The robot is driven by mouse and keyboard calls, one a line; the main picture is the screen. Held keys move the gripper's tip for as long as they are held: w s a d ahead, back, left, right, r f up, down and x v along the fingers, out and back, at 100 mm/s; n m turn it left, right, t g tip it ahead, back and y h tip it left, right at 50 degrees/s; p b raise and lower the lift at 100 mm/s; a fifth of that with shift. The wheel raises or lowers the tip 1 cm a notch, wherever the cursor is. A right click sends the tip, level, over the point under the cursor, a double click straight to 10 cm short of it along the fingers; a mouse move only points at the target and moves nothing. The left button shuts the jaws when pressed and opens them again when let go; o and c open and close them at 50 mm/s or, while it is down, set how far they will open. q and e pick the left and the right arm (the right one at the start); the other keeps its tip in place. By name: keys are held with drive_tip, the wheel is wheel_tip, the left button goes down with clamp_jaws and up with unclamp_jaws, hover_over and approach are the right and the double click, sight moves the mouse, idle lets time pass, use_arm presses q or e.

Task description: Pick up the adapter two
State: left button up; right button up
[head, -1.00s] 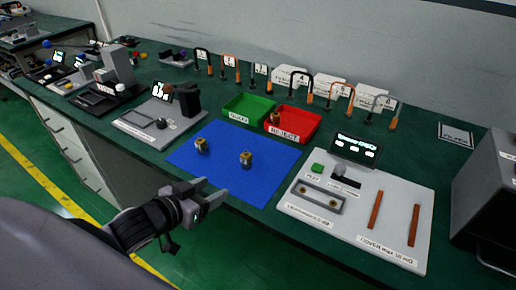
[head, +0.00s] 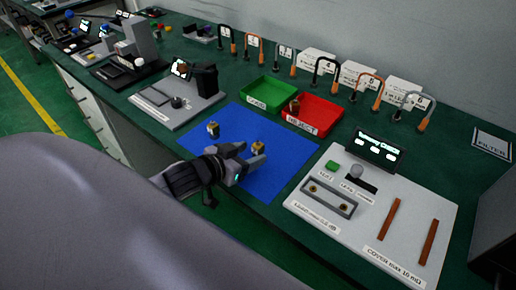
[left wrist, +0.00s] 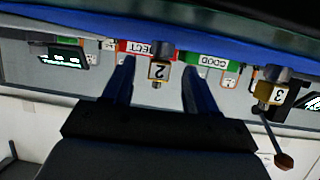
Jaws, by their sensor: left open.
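Adapter two (head: 258,147), a small brass-coloured piece with a dark top, stands on the blue mat (head: 262,184). My left gripper (head: 250,154) is open just beside it in the head view. In the left wrist view, which is upside down, adapter two (left wrist: 160,71) shows its number 2 and appears in the gap between the two fingers. I cannot tell whether it is fully between them, and no grip shows. My right gripper is out of view.
Adapter three (head: 213,129) stands to the left on the mat; its number shows in the left wrist view (left wrist: 267,93). Behind are a green bin (head: 268,92) and a red bin (head: 325,112) holding another adapter (head: 294,106). A grey test panel (head: 370,215) lies right.

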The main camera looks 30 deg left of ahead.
use_arm(q)
drive_tip(key=shift+x, duration=1.35)
clamp_jaws()
drive_tip(key=shift+r, duration=0.15)
